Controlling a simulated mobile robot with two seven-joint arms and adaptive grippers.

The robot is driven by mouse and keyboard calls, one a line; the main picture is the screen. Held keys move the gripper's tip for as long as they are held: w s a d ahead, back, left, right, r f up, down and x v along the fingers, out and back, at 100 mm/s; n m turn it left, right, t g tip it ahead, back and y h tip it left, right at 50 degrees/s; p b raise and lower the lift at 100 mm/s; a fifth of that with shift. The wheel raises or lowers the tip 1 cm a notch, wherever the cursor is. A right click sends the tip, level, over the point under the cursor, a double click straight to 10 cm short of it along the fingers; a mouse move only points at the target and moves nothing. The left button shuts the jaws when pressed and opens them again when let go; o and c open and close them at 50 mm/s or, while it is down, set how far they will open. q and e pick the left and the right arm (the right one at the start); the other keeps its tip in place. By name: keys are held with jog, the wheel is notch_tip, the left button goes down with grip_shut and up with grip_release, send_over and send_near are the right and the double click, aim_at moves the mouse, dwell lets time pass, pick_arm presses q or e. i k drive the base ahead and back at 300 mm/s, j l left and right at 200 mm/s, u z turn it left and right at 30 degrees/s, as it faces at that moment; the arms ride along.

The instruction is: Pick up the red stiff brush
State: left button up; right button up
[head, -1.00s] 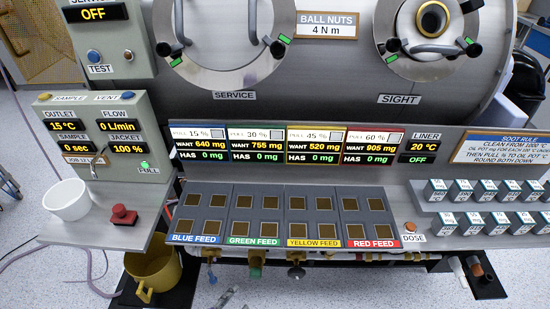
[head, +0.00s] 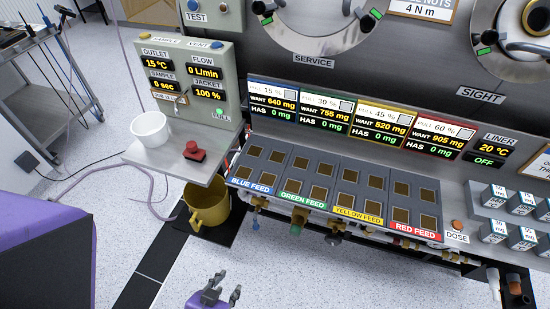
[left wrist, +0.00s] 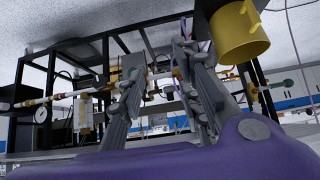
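My left gripper (head: 226,286) is low at the bottom middle of the head view, over the speckled floor and in front of the feed panel. In the left wrist view its two grey fingers (left wrist: 158,58) stand apart with nothing held between them. My right gripper is not in view.
A grey cart (head: 50,75) with dark-handled tools stands at the upper left. Below hangs or stands a yellow bucket (head: 207,207). Pipes and valves run under the feed panel (head: 345,160).

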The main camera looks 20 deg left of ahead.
aim_at(191, 152)
jog(key=u, duration=1.25)
jog(key=z, duration=1.4)
jog(key=u, duration=1.35)
